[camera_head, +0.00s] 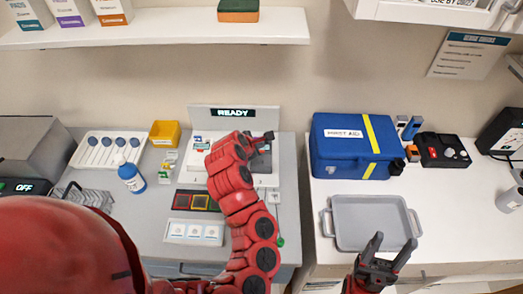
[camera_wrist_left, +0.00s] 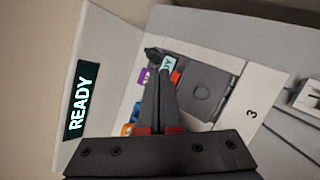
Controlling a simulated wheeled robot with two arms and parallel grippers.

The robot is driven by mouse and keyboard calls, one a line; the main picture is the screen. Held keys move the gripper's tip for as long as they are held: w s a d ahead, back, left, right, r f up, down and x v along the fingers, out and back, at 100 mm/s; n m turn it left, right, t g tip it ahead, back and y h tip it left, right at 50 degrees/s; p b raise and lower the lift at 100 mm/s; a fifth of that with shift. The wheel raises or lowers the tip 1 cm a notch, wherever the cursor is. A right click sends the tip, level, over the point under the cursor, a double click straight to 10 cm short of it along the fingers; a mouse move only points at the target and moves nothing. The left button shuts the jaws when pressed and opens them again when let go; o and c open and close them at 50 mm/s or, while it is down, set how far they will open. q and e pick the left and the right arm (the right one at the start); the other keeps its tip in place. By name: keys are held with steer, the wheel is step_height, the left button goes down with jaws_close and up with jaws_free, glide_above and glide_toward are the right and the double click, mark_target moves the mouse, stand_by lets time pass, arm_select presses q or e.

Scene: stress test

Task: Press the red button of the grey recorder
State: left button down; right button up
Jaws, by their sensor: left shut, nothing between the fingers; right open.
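The grey recorder (camera_wrist_left: 208,88) lies in front of the READY panel (camera_wrist_left: 80,100). It has a small lit display, and a red part (camera_wrist_left: 176,76), which looks like its button, shows beside my fingers. In the head view the recorder (camera_head: 262,160) is partly hidden by my left arm. My left gripper (camera_head: 262,138) is shut and empty over the recorder's upper edge. In the left wrist view its fingertips (camera_wrist_left: 158,66) are close beside the red part; I cannot tell whether they touch it. My right gripper (camera_head: 384,258) is open and empty in front of the grey tray.
A grey tray (camera_head: 334,237), a blue first aid box (camera_head: 340,157) and a black device with red button (camera_head: 441,150) are on the right counter. A blue-white bottle (camera_head: 132,178), a yellow bin (camera_head: 165,133) and small tiles (camera_head: 195,232) are on the left counter.

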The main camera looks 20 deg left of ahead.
stand_by(0.7)
arm_select(q)
steer(key=shift+f, duration=0.45)
steer(key=shift+f+b, duration=0.45)
steer(key=shift+b, duration=0.1)
stand_by(0.4)
stand_by(0.3)
steer(key=shift+r+p, duration=0.65)
steer(key=shift+r, duration=0.25)
steer(key=shift+r, duration=0.1)
step_height(320, 180, up, 5)
steer(key=p, duration=0.3)
steer(key=shift+p, duration=0.35)
